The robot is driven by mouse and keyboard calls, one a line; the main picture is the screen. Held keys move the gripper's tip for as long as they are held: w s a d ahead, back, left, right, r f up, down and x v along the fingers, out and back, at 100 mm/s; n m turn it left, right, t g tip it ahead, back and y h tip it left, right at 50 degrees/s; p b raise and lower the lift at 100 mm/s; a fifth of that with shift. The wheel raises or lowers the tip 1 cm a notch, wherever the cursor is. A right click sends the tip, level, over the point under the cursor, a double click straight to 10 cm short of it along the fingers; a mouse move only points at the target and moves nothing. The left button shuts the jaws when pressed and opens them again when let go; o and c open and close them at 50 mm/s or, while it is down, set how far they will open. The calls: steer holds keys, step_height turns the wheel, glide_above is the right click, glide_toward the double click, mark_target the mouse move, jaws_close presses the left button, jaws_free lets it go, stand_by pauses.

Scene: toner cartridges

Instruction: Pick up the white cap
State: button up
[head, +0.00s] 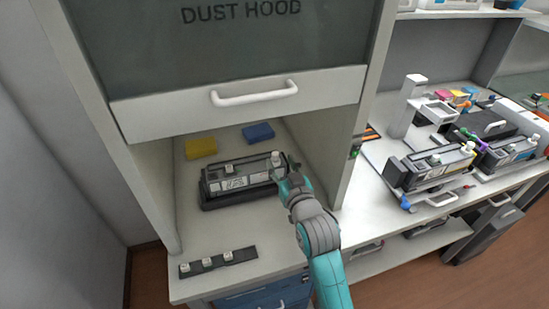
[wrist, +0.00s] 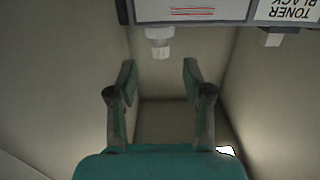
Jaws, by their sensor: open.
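A black toner cartridge (head: 238,182) with a pale label lies in the dust hood. A white cap (head: 275,158) stands at its right end, and a smaller pale cap (head: 228,168) sits further left on it. My gripper (head: 282,174) is at the cartridge's right end, close to the white cap. In the wrist view, the cartridge's labelled face (wrist: 190,10) fills the top, and a white cap (wrist: 159,42) sticks out from its edge. My open, empty gripper (wrist: 158,73) has its fingers either side of the line to that cap, with the cap beyond the fingertips.
A dark strip (head: 218,261) with several white caps lies at the hood's front left. A yellow block (head: 201,147) and a blue block (head: 258,133) lie behind the cartridge. The hood's side walls are close. More cartridges (head: 436,166) stand on the right bench.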

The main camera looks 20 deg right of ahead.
mark_target(275, 153)
steer(key=shift+w+f, duration=0.2)
steer(key=shift+w, duration=2.45)
steer(key=shift+c, duration=0.2)
steer(key=c, duration=0.8)
steer(key=shift+c, duration=0.4)
step_height(275, 153, up, 9)
steer(key=shift+r, duration=0.1)
steer(key=shift+a+f, duration=0.1)
steer(key=shift+f, duration=3.45)
